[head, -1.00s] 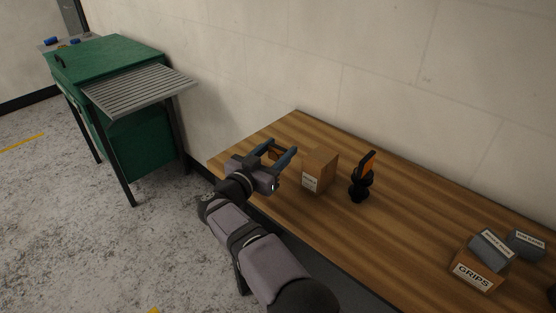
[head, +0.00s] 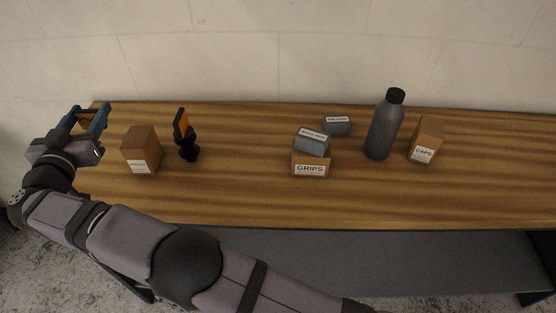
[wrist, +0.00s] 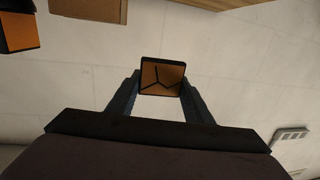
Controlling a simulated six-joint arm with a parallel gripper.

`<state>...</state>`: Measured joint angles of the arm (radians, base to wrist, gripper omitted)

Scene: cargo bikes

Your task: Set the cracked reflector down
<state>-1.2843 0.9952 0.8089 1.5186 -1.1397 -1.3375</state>
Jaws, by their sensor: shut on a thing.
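The cracked reflector is an orange square with a dark rim and dark crack lines; it shows in the wrist view (wrist: 162,77) between my fingertips. My gripper (head: 92,117) is shut on it at the far left end of the wooden bench (head: 240,205). In the head view only a bit of the reflector's orange (head: 84,119) shows between the blue fingers. The wrist view also shows my gripper (wrist: 160,88), with pale wall behind the reflector. Whether the reflector touches the bench I cannot tell.
A labelled brown box (head: 141,150) and an orange reflector on a black stand (head: 185,135) are right of my gripper. Further right are a GRIPS box (head: 311,169) with a grey box (head: 313,143) on it, another grey box (head: 337,126), a grey bottle (head: 383,128) and a CAPS box (head: 427,141).

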